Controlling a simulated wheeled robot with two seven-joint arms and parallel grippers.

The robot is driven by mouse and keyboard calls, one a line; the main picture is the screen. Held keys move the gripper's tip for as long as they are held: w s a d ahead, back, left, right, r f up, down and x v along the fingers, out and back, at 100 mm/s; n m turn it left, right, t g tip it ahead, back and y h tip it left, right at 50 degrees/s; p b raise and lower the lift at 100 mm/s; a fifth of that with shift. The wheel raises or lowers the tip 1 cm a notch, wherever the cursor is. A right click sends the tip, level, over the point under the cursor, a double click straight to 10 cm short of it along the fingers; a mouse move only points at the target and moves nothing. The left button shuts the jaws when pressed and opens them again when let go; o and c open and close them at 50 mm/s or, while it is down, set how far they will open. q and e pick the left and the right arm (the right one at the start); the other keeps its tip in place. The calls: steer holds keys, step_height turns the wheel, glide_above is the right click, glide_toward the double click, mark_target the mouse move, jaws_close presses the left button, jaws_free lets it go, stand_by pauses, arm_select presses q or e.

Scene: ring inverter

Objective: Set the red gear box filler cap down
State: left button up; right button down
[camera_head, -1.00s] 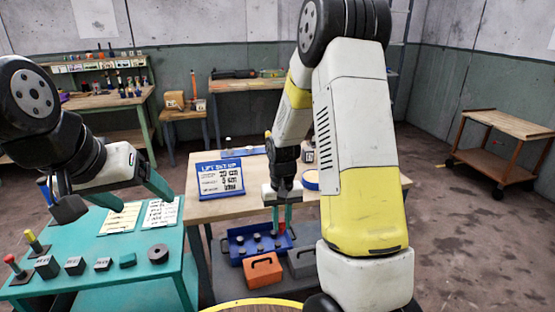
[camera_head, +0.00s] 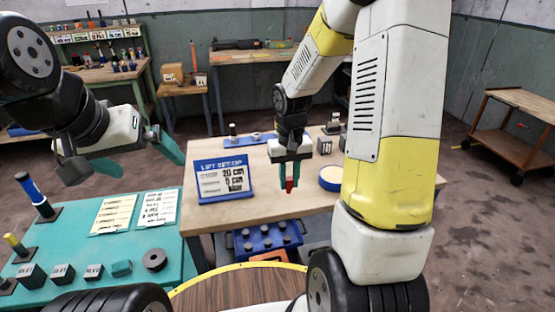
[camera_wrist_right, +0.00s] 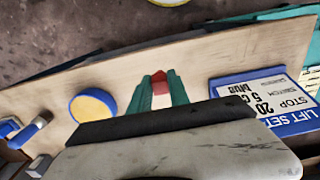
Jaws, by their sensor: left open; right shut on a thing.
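The red gear box filler cap (camera_head: 290,185) is small and sits between the fingertips of my right gripper (camera_head: 291,180). The gripper points down and is shut on the cap, above the front part of the wooden table (camera_head: 235,213). In the right wrist view the red cap (camera_wrist_right: 160,83) shows between the teal fingers, with the tabletop behind it. I cannot tell whether the cap touches the table. My left gripper (camera_head: 130,163) is open and empty, above the teal table at left.
The blue lift set-up sign (camera_head: 222,180) stands left of the right gripper. A round blue-rimmed yellowish dish (camera_head: 331,177) lies to its right. A blue tray (camera_head: 268,240) with dark knobs is below the table's front edge. The tabletop between sign and dish is clear.

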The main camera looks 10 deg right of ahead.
steer(key=w, duration=0.8)
steer(key=shift+w+d+f, duration=0.1)
steer(key=shift+d+f, duration=0.15)
steer(key=shift+f, duration=0.15)
steer(key=shift+w+f, duration=0.15)
steer(key=shift+f, duration=1.6)
steer(key=shift+f, duration=0.1)
steer(key=c, duration=1.2)
jaws_free()
steer(key=shift+c, duration=0.2)
